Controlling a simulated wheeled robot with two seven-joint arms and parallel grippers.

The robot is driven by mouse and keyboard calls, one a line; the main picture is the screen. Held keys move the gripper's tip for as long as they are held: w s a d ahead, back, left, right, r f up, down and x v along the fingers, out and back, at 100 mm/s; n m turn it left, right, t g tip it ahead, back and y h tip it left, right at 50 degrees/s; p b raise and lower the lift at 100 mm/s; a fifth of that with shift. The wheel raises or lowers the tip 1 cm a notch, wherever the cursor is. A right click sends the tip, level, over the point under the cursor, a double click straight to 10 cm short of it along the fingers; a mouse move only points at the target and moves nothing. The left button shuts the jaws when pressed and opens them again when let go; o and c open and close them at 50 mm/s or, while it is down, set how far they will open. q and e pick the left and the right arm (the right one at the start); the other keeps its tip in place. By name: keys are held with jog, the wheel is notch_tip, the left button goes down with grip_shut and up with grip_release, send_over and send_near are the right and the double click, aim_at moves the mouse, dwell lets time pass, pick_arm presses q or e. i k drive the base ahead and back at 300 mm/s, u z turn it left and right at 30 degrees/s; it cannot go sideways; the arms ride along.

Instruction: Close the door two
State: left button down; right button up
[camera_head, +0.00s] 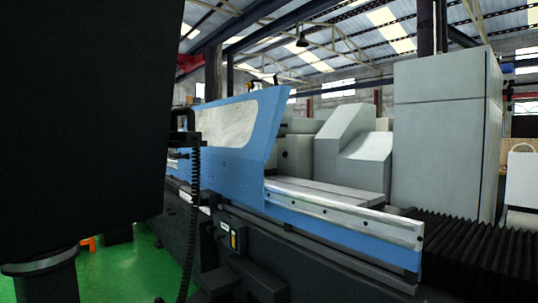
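A blue door panel (268,140) with a large pale window (222,132) stands upright on the front of the grinder. Its right edge slants, and the machine bed to the right of it is uncovered. A bright metal rail (345,213) runs along the front of the bed below and to the right of the panel. I cannot tell whether this panel is door two, and the left part of the front is hidden by a large dark shape (80,110). Neither of my grippers shows in this view.
A black handle-like part (183,125) and a ribbed cable (194,205) show beside the dark shape. Grey machine housings (445,125) stand behind the bed, and black bellows (465,245) lie at the right. Green floor (140,265) shows at the lower left.

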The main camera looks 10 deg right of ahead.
aim_at(227, 124)
jog(key=z, duration=0.55)
jog(key=i, duration=0.9)
jog(key=z, duration=0.85)
